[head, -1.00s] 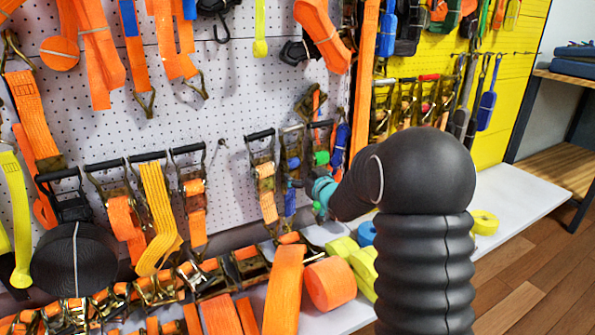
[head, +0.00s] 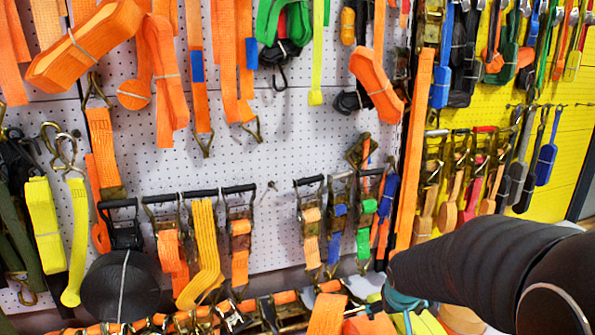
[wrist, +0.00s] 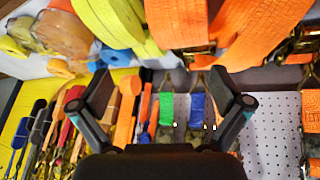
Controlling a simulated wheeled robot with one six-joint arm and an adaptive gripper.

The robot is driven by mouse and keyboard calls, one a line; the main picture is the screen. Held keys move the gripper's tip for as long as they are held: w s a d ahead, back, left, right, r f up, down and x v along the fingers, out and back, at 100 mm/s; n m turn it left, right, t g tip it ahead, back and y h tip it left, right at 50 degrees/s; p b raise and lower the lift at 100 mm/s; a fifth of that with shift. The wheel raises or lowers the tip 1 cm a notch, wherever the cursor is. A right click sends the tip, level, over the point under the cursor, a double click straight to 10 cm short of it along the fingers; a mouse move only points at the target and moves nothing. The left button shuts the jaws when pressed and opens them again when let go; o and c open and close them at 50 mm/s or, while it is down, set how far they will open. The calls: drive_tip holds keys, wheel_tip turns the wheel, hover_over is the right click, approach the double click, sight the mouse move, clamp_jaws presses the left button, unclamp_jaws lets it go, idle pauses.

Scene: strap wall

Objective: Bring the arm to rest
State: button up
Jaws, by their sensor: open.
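My arm, black and ribbed, comes in from the lower right of the head view. Its teal wrist end (head: 400,300) is low, in front of the shelf. The fingers are hidden there. In the wrist view my gripper (wrist: 160,105) is open, with its two dark fingers wide apart and nothing between them held. Behind the gap hang a green strap (wrist: 166,108) and a blue strap (wrist: 197,110) on the wall. I cannot tell how far they are from the fingertips.
A white pegboard (head: 300,120) carries orange straps and ratchets. A yellow panel (head: 565,150) with more hanging straps is at the right. Orange rolls and ratchets lie along the shelf below. In the wrist view, large orange straps (wrist: 230,25) and yellow straps (wrist: 115,30) are close to the gripper.

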drive_tip(key=s+a+r, duration=0.2)
drive_tip(key=s+r, duration=0.1)
drive_tip(key=s, duration=0.4)
drive_tip(key=s+a+r+y, duration=0.1)
drive_tip(key=s+r, duration=0.3)
drive_tip(key=s, duration=0.4)
drive_tip(key=s+a+r, duration=0.3)
drive_tip(key=s+r, duration=0.1)
drive_tip(key=s, duration=0.4)
drive_tip(key=shift+a+y, duration=0.3)
